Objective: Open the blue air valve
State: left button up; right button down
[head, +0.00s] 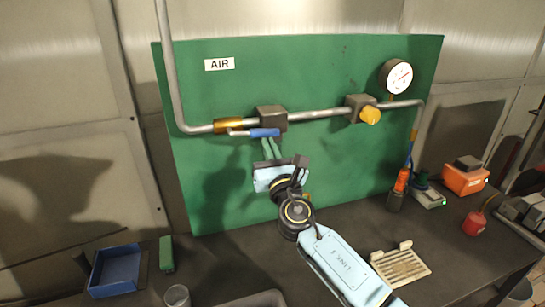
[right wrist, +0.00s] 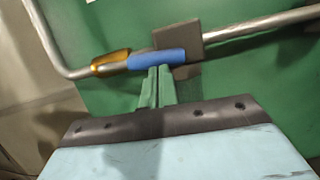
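The blue valve handle (head: 265,132) lies nearly level, in front of the dark grey valve block (head: 271,113) on the pipe under the AIR sign. A bare metal rod shows at its left end. The blue handle also shows in the right wrist view (right wrist: 158,60). My right gripper (head: 270,143) has its green fingers close together just below the blue handle. In the right wrist view the fingertips (right wrist: 158,69) meet the handle's lower edge; I cannot tell whether they touch it. The fingers appear shut with nothing between them. My left gripper is out of view.
A green panel (head: 340,75) carries the pipe, a yellow knob (head: 370,116) and a round gauge (head: 396,76). On the dark bench stand a blue tray (head: 115,270), an orange box (head: 465,180), a red can (head: 474,223) and a slatted beige piece (head: 401,265).

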jog(key=w+f+b+v, duration=0.1)
jog(key=f+b+v, duration=0.2)
jog(key=v, duration=1)
jog(key=s+d+f+m+g+h, duration=0.9)
jog(key=d+f+m, duration=0.45)
jog(key=m, duration=0.85)
jog(key=s+d+f+m+g+y, duration=0.15)
jog(key=s+f+m+g, duration=0.25)
jog(key=s+m, duration=0.5)
jog(key=s+f+m+g+y, duration=0.3)
jog(key=s+f+m+g, duration=0.1)
jog(key=s, duration=0.9)
notch_tip(320, 180, down, 29)
jog(key=s+g+b, duration=0.2)
jog(key=s+b, duration=0.1)
jog(key=b, duration=0.2)
jog(key=s+d+f+g+b, duration=0.1)
jog(key=s+d+f+b, duration=0.2)
jog(key=s+f, duration=1.3)
notch_tip(320, 180, down, 4)
jog(key=shift+r+b, duration=0.25)
jog(key=shift+b, duration=0.3)
